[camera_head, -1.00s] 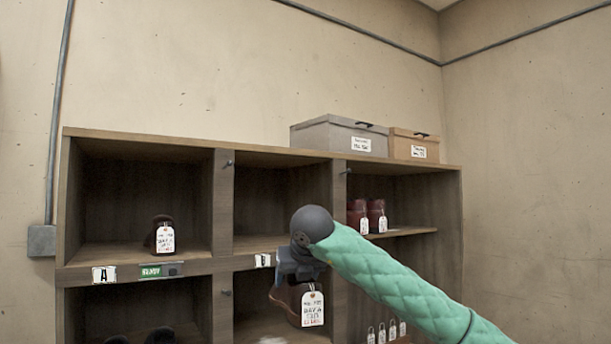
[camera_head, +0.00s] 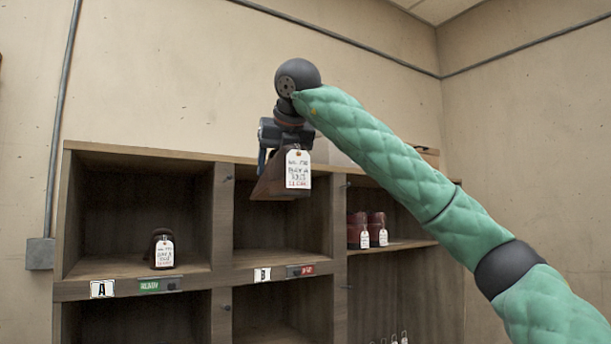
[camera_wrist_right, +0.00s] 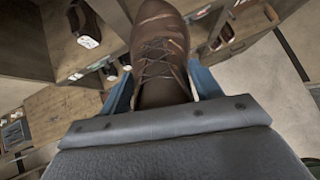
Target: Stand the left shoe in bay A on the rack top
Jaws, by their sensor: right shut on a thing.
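My right gripper (camera_head: 285,135) is shut on a brown lace-up shoe (camera_head: 280,176), which hangs below it with a white tag facing me. The shoe is in front of the upper part of bay B, near the rack's top edge. It also shows in the right wrist view (camera_wrist_right: 160,50), between the blue fingers. A dark brown shoe (camera_head: 154,245) with a white tag stands in bay A (camera_head: 110,268), at the right part of its floor. Bay A has a green READY sign (camera_head: 150,286). My left gripper is not in view.
The wooden rack (camera_head: 225,215) has upright dividers between bays. Bay B (camera_head: 270,256) has a red sign (camera_head: 302,271) and looks empty. A pair of reddish-brown shoes (camera_head: 357,230) stands in the bay to its right. Boxes on the rack top are mostly hidden behind my arm.

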